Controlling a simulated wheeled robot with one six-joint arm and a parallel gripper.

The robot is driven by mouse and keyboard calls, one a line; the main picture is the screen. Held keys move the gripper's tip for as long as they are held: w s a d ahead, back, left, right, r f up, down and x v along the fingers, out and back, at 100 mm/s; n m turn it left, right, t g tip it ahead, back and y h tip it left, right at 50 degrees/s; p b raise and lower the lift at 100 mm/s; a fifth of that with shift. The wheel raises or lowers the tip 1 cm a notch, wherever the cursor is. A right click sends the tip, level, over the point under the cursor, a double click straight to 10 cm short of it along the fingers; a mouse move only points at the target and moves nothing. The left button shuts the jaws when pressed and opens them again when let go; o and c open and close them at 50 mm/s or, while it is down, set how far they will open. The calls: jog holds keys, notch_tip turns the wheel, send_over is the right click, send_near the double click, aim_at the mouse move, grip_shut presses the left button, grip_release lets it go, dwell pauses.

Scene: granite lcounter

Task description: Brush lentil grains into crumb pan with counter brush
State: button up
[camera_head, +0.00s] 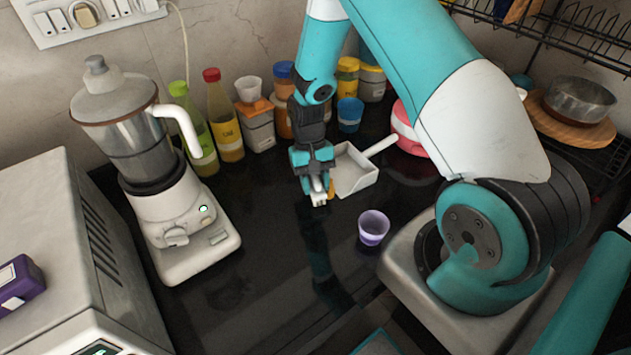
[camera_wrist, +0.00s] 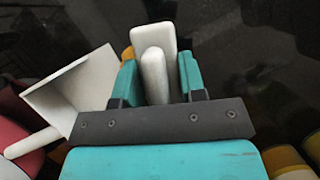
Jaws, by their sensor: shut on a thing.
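My gripper (camera_head: 316,182) points down over the dark counter, beside the crumb pan. In the wrist view, its teal fingers (camera_wrist: 157,78) are shut on the white counter brush (camera_wrist: 153,40), and the brush's pale lower end (camera_head: 319,200) shows below the fingers in the head view. The bristles cannot be made out. The white crumb pan (camera_head: 352,179) lies just right of the gripper, its handle pointing up and right; it also shows at left in the wrist view (camera_wrist: 75,90). A small orange patch (camera_head: 332,187), perhaps the lentil grains, shows between brush and pan; single grains cannot be made out.
A purple cup (camera_head: 373,228) stands right of and nearer than the gripper. A mixer grinder (camera_head: 165,200) stands at left. Bottles (camera_head: 223,120), jars and a blue cup (camera_head: 350,115) line the wall behind. A pink container (camera_head: 405,130) sits beyond the pan handle. The counter's middle front is clear.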

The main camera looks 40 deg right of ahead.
jog(key=shift+f, duration=0.3)
dwell(0.6)
jog(key=shift+w+d+r, duration=0.1)
jog(key=shift+w+d, duration=0.3)
jog(key=shift+d, duration=0.3)
jog(key=shift+w+d, duration=0.35)
jog(key=shift+d, duration=0.35)
jog(key=shift+r, duration=0.1)
jog(key=r+p, duration=0.1)
jog(key=r, duration=0.1)
jog(key=a+r+p, duration=0.1)
jog(key=r+p, duration=0.1)
jog(key=a+r+p, duration=0.1)
jog(key=r, duration=0.1)
jog(key=shift+w+r+p, duration=0.1)
jog(key=shift+p, duration=0.3)
jog(key=shift+f, duration=0.25)
jog(key=f+b, duration=0.1)
jog(key=f+n+b, duration=0.1)
jog(key=s+f, duration=0.1)
jog(key=shift+d+f+b, duration=0.25)
jog(key=shift+d+b, duration=0.15)
jog(key=shift+s+d+f+n+h+b, duration=0.2)
jog(key=shift+f+n+b, duration=0.1)
jog(key=shift+f, duration=0.2)
jog(key=shift+s+d+f+n+h+b, duration=0.1)
jog(key=shift+f+n+h+b, duration=0.15)
jog(key=shift+f, duration=0.2)
